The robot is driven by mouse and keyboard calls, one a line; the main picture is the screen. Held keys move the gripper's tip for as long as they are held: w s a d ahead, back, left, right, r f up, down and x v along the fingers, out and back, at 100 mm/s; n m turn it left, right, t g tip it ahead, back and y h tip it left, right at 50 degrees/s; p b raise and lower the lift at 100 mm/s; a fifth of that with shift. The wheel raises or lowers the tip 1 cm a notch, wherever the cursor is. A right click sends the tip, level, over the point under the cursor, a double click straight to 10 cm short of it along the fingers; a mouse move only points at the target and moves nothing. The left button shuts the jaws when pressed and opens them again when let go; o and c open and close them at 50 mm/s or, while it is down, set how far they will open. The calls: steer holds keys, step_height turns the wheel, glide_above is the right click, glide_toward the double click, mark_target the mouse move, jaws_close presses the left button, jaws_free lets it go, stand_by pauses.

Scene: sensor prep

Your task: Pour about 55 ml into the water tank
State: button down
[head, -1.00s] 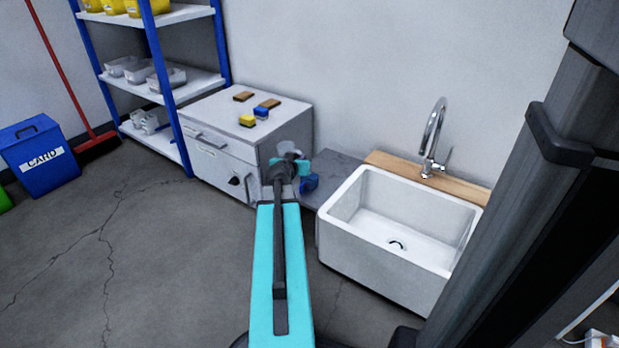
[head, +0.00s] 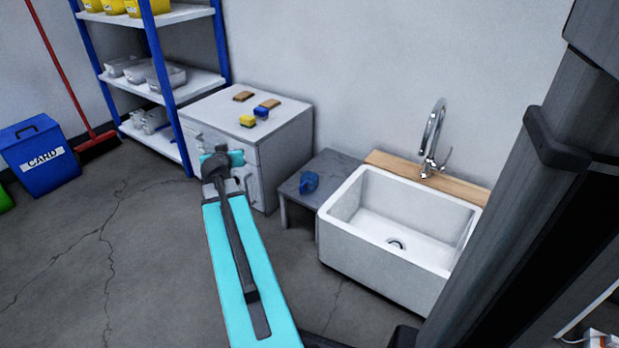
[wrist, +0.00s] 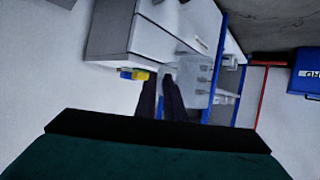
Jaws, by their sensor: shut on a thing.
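My gripper (wrist: 160,84) shows in the wrist view as two dark fingers, close together. They are shut on a clear, pale vessel (wrist: 190,84) just beyond the fingertips, faint against the cabinet. Its contents and fill level cannot be made out. In the head view my wrist is in front of the white cabinet, and the fingers are hidden behind it. A blue mug or jug (head: 309,182) stands on the low grey table (head: 328,164), apart from my gripper. I cannot pick out a water tank in either view.
A white sink (head: 345,245) with a chrome tap (head: 434,135) stands right of the grey table. Blue-posted shelving (head: 168,90) and a blue card bin (head: 40,160) are left. Open floor lies in front.

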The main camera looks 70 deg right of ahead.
steer(key=w+a+r+n+t+y, duration=0.2)
steer(key=w+a+r+n+t, duration=0.15)
steer(key=w+a, duration=0.95)
steer(key=w+a+r+n+t+y, duration=0.25)
steer(key=w+a+r, duration=0.25)
steer(key=w+a, duration=0.75)
steer(key=a+r+n+y, duration=0.2)
steer(key=a, duration=1)
steer(key=w+a+r+n+t+y+p, duration=0.1)
steer(key=a+r+n+y, duration=0.1)
steer(key=a, duration=1)
steer(key=w+a+r+n+y, duration=0.1)
steer(key=a+r+n+y, duration=0.1)
steer(key=a, duration=1)
steer(key=shift+w+a+r+n+t+y, duration=0.2)
steer(key=shift+a+r+n+t+y, duration=0.2)
steer(key=shift+r+y, duration=0.35)
steer(key=shift+d, duration=0.15)
